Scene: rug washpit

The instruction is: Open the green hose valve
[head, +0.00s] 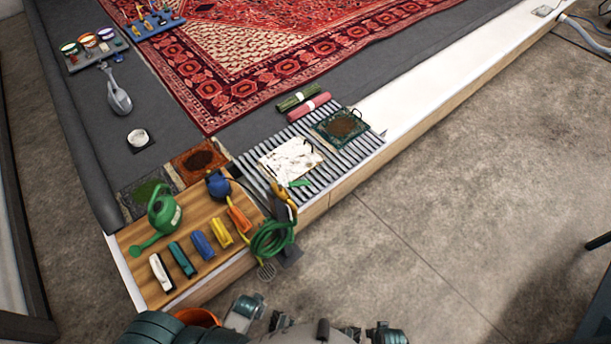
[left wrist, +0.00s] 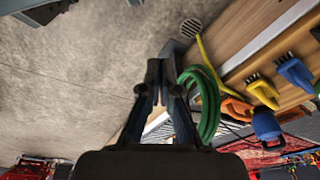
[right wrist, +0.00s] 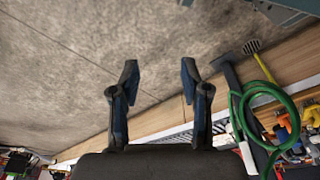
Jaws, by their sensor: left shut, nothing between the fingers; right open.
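A coiled green hose (head: 272,239) hangs at the right corner of the wooden bench top in the head view. Beside it are a yellow fitting (head: 283,203) and a small green piece (head: 299,183), which may be the valve lever; I cannot tell its setting. My left gripper (left wrist: 157,68) is shut and empty, with the hose (left wrist: 208,105) to the right of its fingers in the left wrist view. My right gripper (right wrist: 159,72) is open and empty. In the right wrist view the hose (right wrist: 238,115) is to its right, apart from the fingers.
A green watering can (head: 164,211) and several brushes (head: 202,245) stand on the wooden top (head: 200,285). A blue item (head: 218,185) and an orange-handled item (head: 240,219) lie near the hose. A slatted grate (head: 345,160) lies behind.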

